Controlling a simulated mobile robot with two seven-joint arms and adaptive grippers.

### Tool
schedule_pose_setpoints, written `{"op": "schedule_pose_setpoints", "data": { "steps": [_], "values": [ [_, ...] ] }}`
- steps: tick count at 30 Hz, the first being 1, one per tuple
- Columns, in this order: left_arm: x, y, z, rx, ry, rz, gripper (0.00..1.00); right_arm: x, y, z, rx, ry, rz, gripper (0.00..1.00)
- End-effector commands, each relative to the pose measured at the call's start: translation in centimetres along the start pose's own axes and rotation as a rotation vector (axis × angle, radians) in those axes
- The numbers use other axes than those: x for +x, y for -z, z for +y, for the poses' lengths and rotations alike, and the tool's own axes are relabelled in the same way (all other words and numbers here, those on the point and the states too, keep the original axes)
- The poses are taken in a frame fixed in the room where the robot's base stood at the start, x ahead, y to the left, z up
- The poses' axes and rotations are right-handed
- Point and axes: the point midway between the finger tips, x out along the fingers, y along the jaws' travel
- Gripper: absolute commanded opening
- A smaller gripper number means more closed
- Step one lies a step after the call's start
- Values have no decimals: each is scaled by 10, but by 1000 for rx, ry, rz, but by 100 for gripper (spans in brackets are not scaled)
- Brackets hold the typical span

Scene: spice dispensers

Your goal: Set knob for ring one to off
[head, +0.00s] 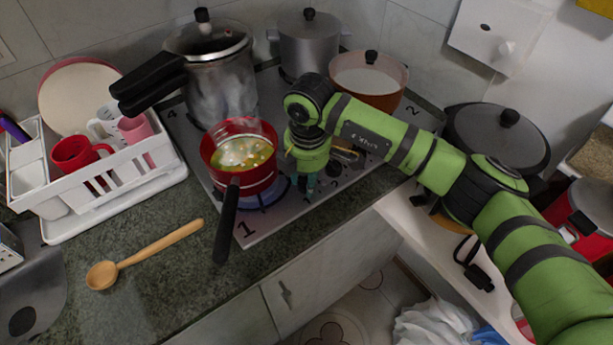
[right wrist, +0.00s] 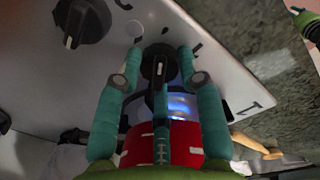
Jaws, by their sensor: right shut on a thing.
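My right gripper (head: 298,183) reaches down to the stove's control strip, beside the red pot. In the right wrist view its teal fingers (right wrist: 160,62) are shut on a black knob (right wrist: 155,72), one finger on each side. A pale pointer mark shows on the knob. The knob is hidden by the gripper in the head view. Ring one, by the printed 1 (head: 245,229), has a blue flame (head: 262,196) under the red pot (head: 228,177). The blue glow (right wrist: 181,106) also shows in the right wrist view. My left gripper is not in view.
The pot's black handle (head: 227,222) points toward the counter's front edge. A pressure cooker (head: 222,88), a grey pot (head: 308,45) and an orange pot (head: 368,80) stand behind. A wooden spoon (head: 150,255) and a white dish rack (head: 115,170) are at left.

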Motion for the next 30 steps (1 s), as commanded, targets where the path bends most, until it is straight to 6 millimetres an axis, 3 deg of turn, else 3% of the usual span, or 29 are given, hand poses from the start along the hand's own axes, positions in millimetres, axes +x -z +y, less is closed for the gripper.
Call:
{"op": "schedule_pose_setpoints", "data": {
  "steps": [11, 30],
  "values": [
    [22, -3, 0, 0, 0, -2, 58, 4, 0, 0, -163, 0, 13, 5],
    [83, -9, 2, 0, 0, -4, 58, 5, -2, 0, -757, 0, 54, 5]
  ]
}}
